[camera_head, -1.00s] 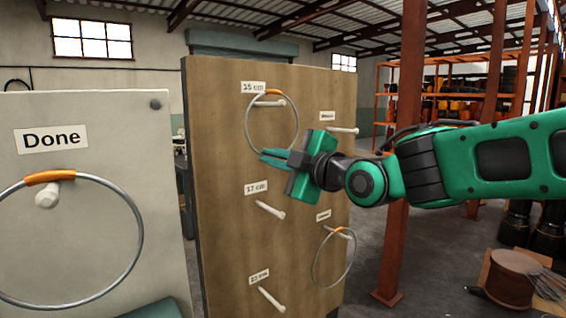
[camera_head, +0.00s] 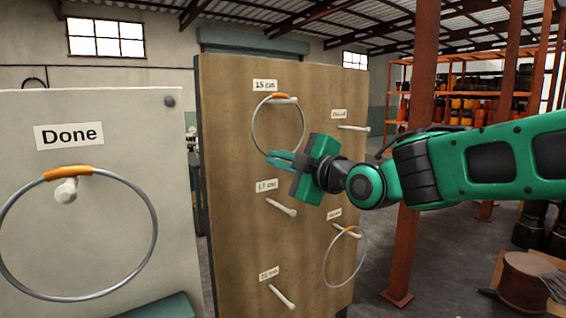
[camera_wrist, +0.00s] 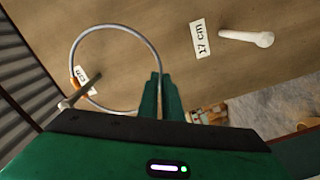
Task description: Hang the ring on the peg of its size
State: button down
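A thin grey ring (camera_head: 253,128) with an orange band hangs at the peg (camera_head: 294,101) under the "15 cm" label on the brown board. It also shows in the wrist view (camera_wrist: 97,27), with its band by the peg at left. My gripper (camera_head: 277,160) is at this ring's lower edge. Its two fingers stand slightly apart, also in the wrist view (camera_wrist: 162,85), with the rim passing at or behind them. The 17 cm peg (camera_head: 281,207) is bare. A ring (camera_head: 325,268) hangs on the lower right peg. A larger ring (camera_head: 157,225) hangs on the "Done" panel's peg (camera_head: 66,191).
The brown board (camera_head: 235,200) also has a bare upper right peg (camera_head: 354,128) and a bare bottom peg (camera_head: 281,297); some labels are too small to read. The pale "Done" panel (camera_head: 120,110) stands at left. A red post (camera_head: 408,245) stands right of the board.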

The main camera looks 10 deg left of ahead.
jog(key=c, duration=1.9)
grip_release()
jog(key=shift+o, duration=0.2)
